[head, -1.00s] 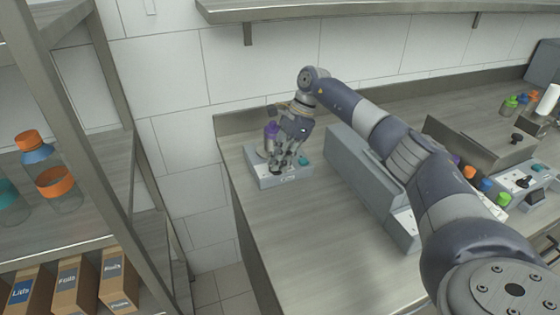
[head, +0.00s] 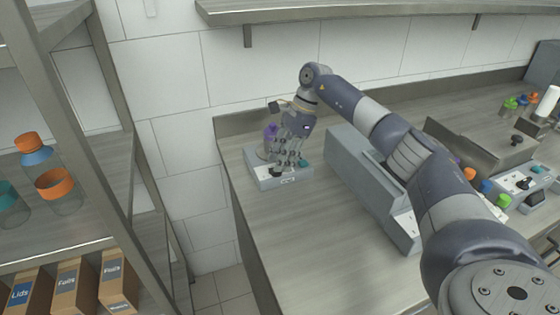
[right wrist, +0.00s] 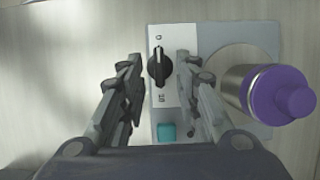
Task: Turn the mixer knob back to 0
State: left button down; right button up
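The mixer (head: 265,184) is a small grey box at the far left of the counter. Its black knob (right wrist: 159,66) sits on a white scale plate, with 0 at the top and 10 at the bottom in the right wrist view. The knob's light mark is at its upper end, toward the 0. My right gripper (right wrist: 160,62) is open, with one finger on each side of the knob and a visible gap to it. In the head view my right gripper (head: 284,163) is over the mixer. My left gripper is not in view.
A bottle with a purple cap (right wrist: 278,95) stands on the mixer beside the knob plate, close to a finger. A teal button (right wrist: 166,131) is below the scale. A grey machine (head: 370,185) stands to the right. The counter front (head: 300,235) is clear.

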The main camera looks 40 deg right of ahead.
jog(key=w+v, duration=0.1)
jog(key=v, duration=0.9)
jog(key=shift+s+d+r, duration=0.2)
jog(key=shift+s+r, duration=0.15)
jog(key=shift+s, duration=0.15)
